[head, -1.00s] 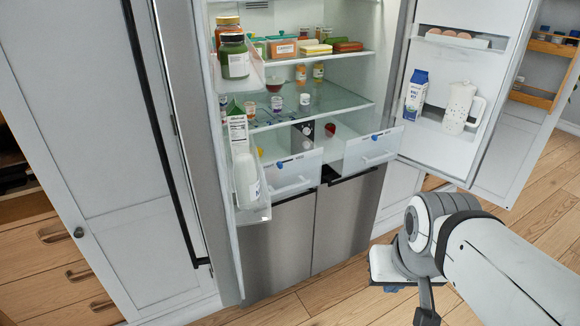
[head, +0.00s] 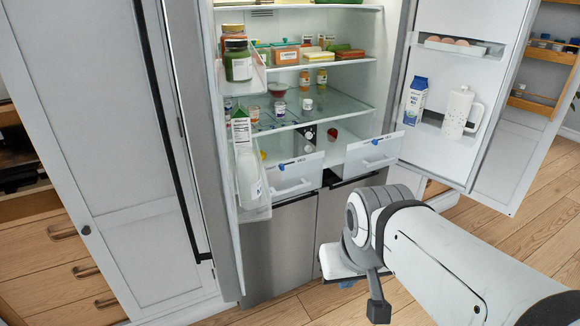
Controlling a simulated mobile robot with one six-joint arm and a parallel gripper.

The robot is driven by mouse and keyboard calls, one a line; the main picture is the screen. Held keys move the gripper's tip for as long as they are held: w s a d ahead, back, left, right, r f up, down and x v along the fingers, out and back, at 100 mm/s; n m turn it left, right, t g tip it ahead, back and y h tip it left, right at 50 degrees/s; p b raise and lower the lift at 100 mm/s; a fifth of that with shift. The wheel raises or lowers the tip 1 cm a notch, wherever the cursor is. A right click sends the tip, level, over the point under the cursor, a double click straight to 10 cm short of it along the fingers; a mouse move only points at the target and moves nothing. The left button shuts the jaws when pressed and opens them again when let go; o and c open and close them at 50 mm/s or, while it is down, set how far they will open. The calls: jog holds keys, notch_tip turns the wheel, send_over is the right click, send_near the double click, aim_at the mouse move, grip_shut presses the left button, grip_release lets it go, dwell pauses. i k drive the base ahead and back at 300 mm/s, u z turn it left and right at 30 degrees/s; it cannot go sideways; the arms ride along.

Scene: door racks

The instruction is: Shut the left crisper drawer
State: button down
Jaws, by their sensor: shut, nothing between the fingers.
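The left crisper drawer (head: 297,178) is at the bottom of the open fridge, with a pale front, a handle and a blue mark. It stands pulled out. The right crisper drawer (head: 373,152) beside it is also pulled out. My gripper (head: 346,282) is low in front of the fridge's lower right door, below and to the right of the left drawer, and apart from it. Its fingers are mostly hidden behind my wrist, but it appears shut and empty.
The left fridge door (head: 205,130) stands open with bottles in its bins, close to the left drawer's left side. The right door (head: 455,90) is open, holding a milk carton (head: 415,97) and a white pitcher (head: 458,112). Clear wooden floor (head: 500,240) lies right.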

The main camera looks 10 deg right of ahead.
aim_at(314, 157)
jog(key=z, duration=0.05)
jog(key=i, duration=1)
jog(key=u, duration=0.1)
